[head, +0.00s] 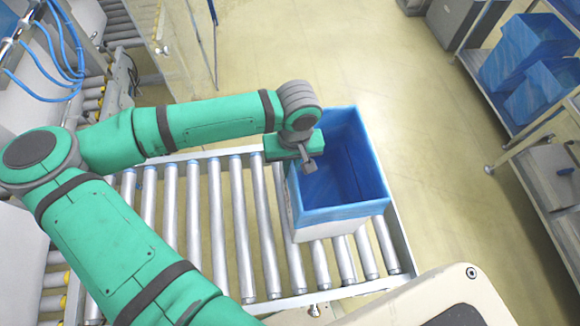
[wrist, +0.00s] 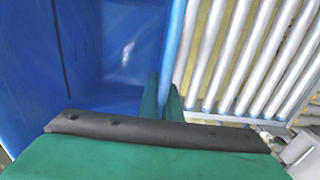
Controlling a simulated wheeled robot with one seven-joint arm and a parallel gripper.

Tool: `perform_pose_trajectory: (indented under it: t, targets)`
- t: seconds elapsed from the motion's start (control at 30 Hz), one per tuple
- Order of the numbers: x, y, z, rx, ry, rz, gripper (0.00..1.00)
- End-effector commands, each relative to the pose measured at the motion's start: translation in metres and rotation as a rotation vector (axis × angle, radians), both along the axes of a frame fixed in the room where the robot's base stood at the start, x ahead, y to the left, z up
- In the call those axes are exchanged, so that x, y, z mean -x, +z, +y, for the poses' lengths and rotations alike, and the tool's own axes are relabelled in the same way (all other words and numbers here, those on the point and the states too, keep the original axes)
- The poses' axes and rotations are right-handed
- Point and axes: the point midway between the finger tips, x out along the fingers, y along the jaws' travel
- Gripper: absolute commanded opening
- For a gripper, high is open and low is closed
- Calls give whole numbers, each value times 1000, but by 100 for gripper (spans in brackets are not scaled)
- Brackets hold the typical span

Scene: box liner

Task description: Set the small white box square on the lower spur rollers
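The small white box (head: 325,230) has a blue liner (head: 345,213) folded over its rim and covering its inside. It is upright over the right end of the spur rollers (head: 243,225), its near side roughly in line with the near rail. I cannot tell whether it rests on them or is slightly raised. My gripper (head: 309,164) is at the box's left wall. In the wrist view its fingers (wrist: 163,100) stand close together, one on each side of the blue-covered rim (wrist: 173,55). They appear shut on that wall. The fingertips are partly hidden by the gripper body.
A metal side rail (head: 398,235) closes the right end. A shelf rack (head: 535,140) with blue-lined boxes (head: 528,50) stands at the right. Open floor (head: 430,130) lies between.

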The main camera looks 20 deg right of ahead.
Motion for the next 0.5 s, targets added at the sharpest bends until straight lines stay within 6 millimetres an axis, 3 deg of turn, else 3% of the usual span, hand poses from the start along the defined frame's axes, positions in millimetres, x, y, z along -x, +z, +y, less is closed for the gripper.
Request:
perform_pose_trajectory:
  t: [0.27,0.3,0.37,0.5]
  targets:
    - [0,0,-1,1,-1,-1,0]
    - [0,0,-1,1,-1,-1,13]
    - [0,0,-1,1,-1,-1,26]
    - [0,0,0,0,-1,0,26]
